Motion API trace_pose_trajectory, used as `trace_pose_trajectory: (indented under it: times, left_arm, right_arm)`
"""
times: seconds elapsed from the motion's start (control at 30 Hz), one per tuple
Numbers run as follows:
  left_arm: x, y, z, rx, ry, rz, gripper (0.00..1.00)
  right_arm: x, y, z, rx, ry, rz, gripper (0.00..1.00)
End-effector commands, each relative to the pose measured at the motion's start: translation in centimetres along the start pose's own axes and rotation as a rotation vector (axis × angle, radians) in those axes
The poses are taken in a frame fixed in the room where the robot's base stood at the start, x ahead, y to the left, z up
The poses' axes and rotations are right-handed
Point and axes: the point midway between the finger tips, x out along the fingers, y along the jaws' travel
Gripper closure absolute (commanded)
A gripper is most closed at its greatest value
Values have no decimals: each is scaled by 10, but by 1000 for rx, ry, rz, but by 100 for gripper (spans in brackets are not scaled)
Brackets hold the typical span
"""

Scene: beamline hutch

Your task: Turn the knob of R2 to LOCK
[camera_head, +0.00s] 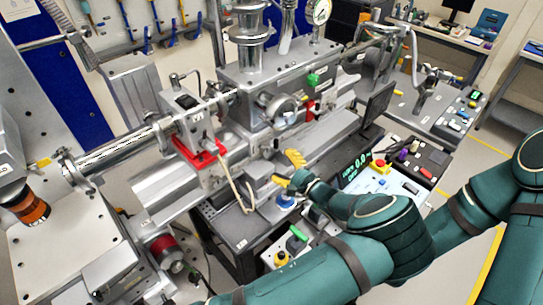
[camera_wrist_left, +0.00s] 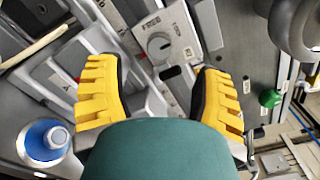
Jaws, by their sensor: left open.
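My left gripper (camera_head: 287,170) has yellow fingers and reaches over the middle of the metal beamline apparatus in the head view. In the left wrist view my left gripper (camera_wrist_left: 158,92) is open, with nothing between its fingers. A round grey knob (camera_wrist_left: 159,45) with a pointer mark sits on a light plate, beyond the fingertips and roughly between them. I cannot make out this knob in the head view. My right gripper is not in view.
A blue round knob (camera_wrist_left: 45,142) stands at the lower left of the wrist view; a green knob (camera_wrist_left: 270,97) is at the right. In the head view, a control panel with a lit display (camera_head: 362,160) and red button (camera_head: 380,163) lies right of the gripper. Rails and housings crowd the left.

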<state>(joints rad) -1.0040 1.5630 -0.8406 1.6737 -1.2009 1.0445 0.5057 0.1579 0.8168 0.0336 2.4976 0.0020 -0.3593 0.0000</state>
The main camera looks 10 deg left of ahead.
Motion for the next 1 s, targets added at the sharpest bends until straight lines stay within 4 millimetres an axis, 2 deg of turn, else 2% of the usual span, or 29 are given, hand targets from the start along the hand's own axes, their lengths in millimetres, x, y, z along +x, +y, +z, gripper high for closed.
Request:
trace_pose_trajectory:
  times: [0.1, 0.3, 1.0]
  left_arm:
    - [-18, 0, 0, 1, 1, -1, 33]
    - [-33, 0, 1, 1, -1, 0, 33]
    - [-35, 0, 0, 1, -1, 0, 33]
  right_arm:
    - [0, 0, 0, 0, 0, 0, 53]
    - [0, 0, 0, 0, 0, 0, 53]
    - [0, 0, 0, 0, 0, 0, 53]
